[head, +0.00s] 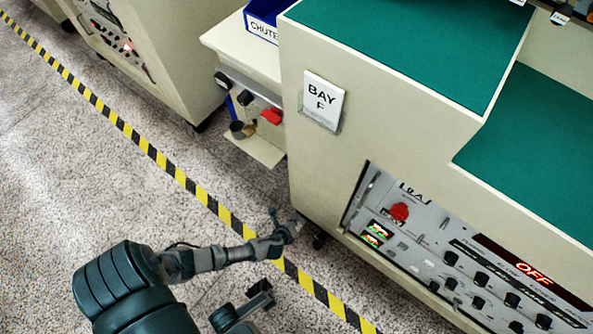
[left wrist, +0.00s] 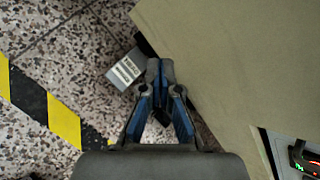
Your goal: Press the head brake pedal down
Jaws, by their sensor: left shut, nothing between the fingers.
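A grey plate with a white label (left wrist: 125,70) sticks out low from the edge of the beige cabinet in the left wrist view; it looks like the pedal. The label's print is too small to read. My left gripper (left wrist: 160,66) is shut and empty, its blue-lined fingers meeting just right of the plate. I cannot tell whether the fingertips touch it. In the head view my left gripper (head: 289,229) is low beside the cabinet's front left corner, and it partly hides the plate there.
A yellow-black floor stripe (head: 145,145) passes under my arm. Speckled floor is free at left.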

